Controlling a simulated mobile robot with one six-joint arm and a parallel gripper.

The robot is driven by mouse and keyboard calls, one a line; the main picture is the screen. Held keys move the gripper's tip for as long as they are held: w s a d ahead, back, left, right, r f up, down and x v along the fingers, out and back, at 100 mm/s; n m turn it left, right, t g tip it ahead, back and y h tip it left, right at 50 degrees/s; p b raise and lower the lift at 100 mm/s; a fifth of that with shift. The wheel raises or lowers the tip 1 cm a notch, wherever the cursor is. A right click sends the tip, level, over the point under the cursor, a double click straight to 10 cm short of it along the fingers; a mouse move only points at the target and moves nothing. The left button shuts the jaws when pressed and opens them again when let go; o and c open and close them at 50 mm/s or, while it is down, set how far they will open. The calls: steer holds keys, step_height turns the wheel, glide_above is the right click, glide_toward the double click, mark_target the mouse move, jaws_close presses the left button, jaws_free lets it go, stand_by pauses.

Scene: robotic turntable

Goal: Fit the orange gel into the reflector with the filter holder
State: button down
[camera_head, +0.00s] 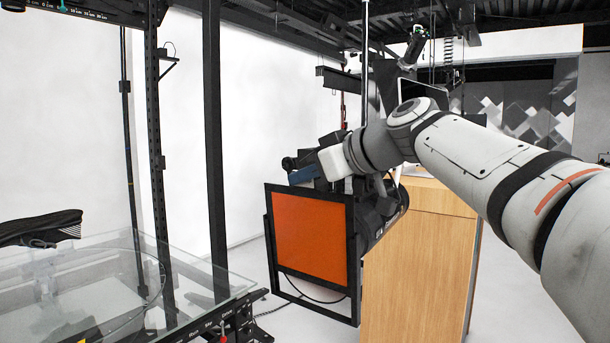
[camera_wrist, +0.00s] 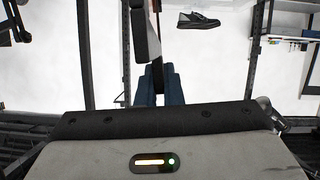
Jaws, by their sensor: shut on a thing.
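The orange gel (camera_head: 308,238) is a flat square panel in a thin black filter holder (camera_head: 350,240), upright in the head view. It stands in front of the black lamp with its reflector (camera_head: 318,290), whose pale lower edge shows beneath the gel. The panel hides most of the reflector, and I cannot tell whether the holder is seated or just in front. My gripper (camera_head: 300,174) is above the panel's top edge, its blue fingers close together. In the wrist view the fingers (camera_wrist: 160,88) are shut on a thin dark piece, apparently the holder's upper part.
A glass-topped turntable (camera_head: 100,285) with a dark shoe (camera_head: 40,228) is at the left. A black upright post (camera_head: 214,150) stands between turntable and lamp. White floor shows between them.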

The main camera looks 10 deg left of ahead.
mark_target(308, 219)
steer(key=shift+w+d+f+b, duration=0.1)
steer(key=shift+w+f+b, duration=0.05)
steer(key=shift+f+b, duration=1.25)
steer(key=shift+w+f+b, duration=0.1)
steer(key=shift+f+b, duration=1.2)
steer(key=shift+f, duration=0.05)
steer(key=c, duration=1.5)
jaws_free()
steer(key=shift+d, duration=0.1)
steer(key=v, duration=0.7)
steer(key=shift+s+d+r, duration=0.15)
steer(key=shift+d+r, duration=0.05)
steer(key=shift+d, duration=0.05)
